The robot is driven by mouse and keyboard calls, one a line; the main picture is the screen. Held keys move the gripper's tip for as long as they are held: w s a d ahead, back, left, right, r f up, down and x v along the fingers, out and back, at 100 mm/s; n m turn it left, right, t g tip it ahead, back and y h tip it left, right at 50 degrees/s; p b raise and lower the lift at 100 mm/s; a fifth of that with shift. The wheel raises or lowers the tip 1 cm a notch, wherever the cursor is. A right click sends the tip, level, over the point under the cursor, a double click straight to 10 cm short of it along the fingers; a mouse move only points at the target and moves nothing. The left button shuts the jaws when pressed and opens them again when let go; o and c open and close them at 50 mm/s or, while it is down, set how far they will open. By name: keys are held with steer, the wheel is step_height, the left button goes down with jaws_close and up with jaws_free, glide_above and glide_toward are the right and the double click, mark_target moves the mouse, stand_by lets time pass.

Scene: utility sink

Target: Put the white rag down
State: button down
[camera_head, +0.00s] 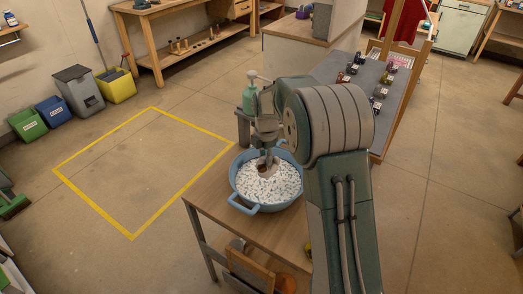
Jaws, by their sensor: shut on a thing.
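My gripper (266,163) points down over a blue two-handled tub (240,203) on a wooden table. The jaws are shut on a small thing. Only a brownish patch shows at the fingertips, low against the tub's contents, and I cannot tell what it is. The tub is full of white, dark-speckled material (268,188). I cannot make out a separate white rag, either in the jaws or in the tub. My arm hides part of the tub's far side and the table to its right.
A green pump bottle (249,98) stands behind the tub. A grey-topped bench (345,72) with several small items is at the back right. A yellow floor outline (133,239) encloses bare floor to the left. Bins (79,88) stand further left.

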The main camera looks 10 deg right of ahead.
mark_target(264, 165)
steer(key=shift+d+f, duration=0.95)
steer(key=shift+d, duration=0.05)
steer(key=shift+f, duration=0.35)
steer(key=shift+a+f, duration=0.45)
steer(key=shift+a, duration=0.75)
steer(key=shift+d, duration=0.1)
steer(key=c, duration=0.8)
jaws_free()
steer(key=shift+d, duration=0.35)
steer(key=o, duration=0.4)
steer(key=shift+d, duration=0.45)
steer(key=shift+a, duration=0.65)
steer(key=shift+d+r, duration=0.1)
steer(key=shift+d, duration=0.3)
steer(key=r, duration=0.6)
steer(key=shift+a+r, duration=0.1)
steer(key=shift+a, duration=0.15)
steer(key=shift+r, duration=0.25)
steer(key=shift+d, duration=0.15)
